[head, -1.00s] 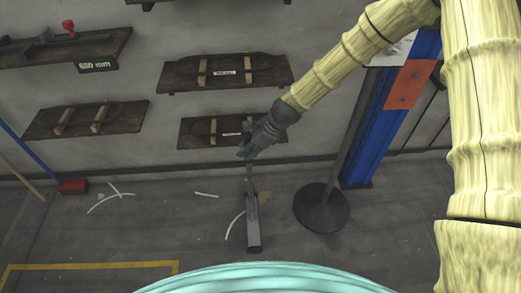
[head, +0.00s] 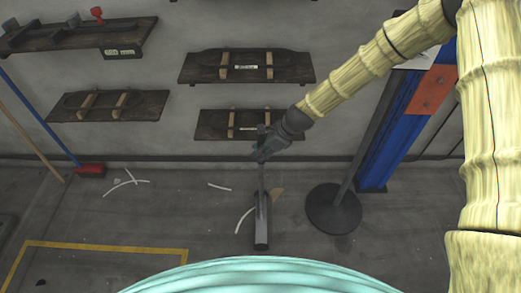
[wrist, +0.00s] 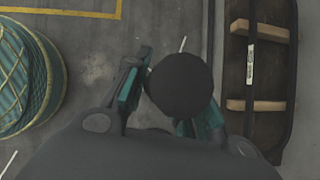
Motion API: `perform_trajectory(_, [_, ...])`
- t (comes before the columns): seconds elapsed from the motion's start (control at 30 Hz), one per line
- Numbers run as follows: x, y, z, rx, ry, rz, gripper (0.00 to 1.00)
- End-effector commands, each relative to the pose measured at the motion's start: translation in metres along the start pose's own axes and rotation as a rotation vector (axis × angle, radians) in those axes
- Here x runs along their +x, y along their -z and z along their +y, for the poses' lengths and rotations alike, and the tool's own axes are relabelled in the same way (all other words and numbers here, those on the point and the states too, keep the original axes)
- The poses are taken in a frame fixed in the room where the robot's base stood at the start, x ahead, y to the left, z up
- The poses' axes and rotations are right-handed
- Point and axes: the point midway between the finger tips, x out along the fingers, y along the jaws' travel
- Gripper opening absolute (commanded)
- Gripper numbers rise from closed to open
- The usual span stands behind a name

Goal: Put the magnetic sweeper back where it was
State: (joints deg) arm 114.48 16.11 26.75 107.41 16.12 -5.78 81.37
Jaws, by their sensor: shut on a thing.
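The magnetic sweeper (head: 261,222) is a long thin handle with a grey bar-shaped head at its lower end. In the head view it hangs or stands roughly upright below my gripper (head: 264,151), its head near the floor; I cannot tell whether it touches. My gripper is shut on the upper handle. In the wrist view, the dark round handle end (wrist: 180,85) shows between the teal-padded fingers of my gripper (wrist: 172,98) and hides what lies below it.
Wall shelves (head: 247,67) with wooden pegs hang behind, one low shelf (head: 212,126) just behind my gripper. A round-based post (head: 333,209) and blue column (head: 402,125) stand right. A red broom (head: 90,170) leans left. White strips (head: 220,187) litter the floor. A teal spool (wrist: 25,75) is nearby.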

Motion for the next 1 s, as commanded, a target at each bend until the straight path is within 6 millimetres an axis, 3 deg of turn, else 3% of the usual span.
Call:
perform_trajectory(0.07, [0.0, -0.001, -0.001, -0.001, 0.001, -0.001, 0.0])
perform_trajectory(0.1, [0.002, 0.001, 0.0, 0.0, 0.0, 0.0, 0.28])
perform_trajectory(0.2, [0.001, 0.001, 0.0, 0.0, 0.0, 0.0, 0.46])
perform_trajectory(0.23, [0.001, 0.001, 0.0, 0.0, 0.0, 0.0, 0.47])
perform_trajectory(0.67, [-0.006, 0.0, -0.001, 0.0, 0.001, 0.0, 0.47])
perform_trajectory(1.0, [-0.055, -0.001, -0.001, 0.0, 0.002, 0.0, 0.47])
